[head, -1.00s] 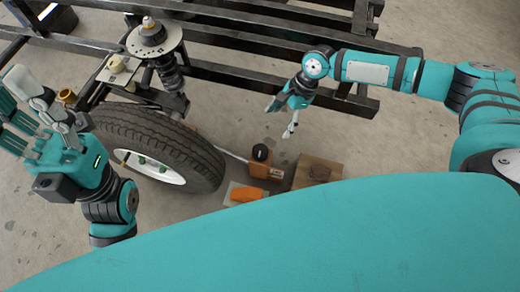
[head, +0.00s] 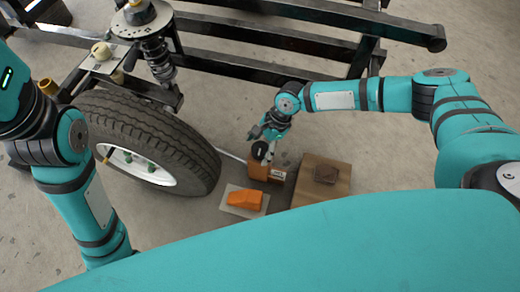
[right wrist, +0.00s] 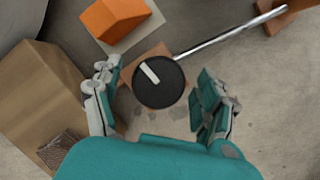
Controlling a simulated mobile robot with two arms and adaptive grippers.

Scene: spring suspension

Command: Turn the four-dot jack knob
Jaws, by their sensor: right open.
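The jack is an orange block (head: 258,170) with a black round knob (head: 259,151) on top, standing on the floor beside the tire. In the right wrist view the knob (right wrist: 168,94) is a black disc with a white bar across it; I cannot make out four dots. My right gripper (head: 263,143) is open just above the knob. In the right wrist view its fingers (right wrist: 157,76) stand on either side of the knob, with gaps visible. My left arm shows at the left, but its gripper is out of the picture.
The tire (head: 150,130) stands left of the jack. A metal rod (right wrist: 225,33) runs from the jack. The black frame (head: 290,75) lies behind.

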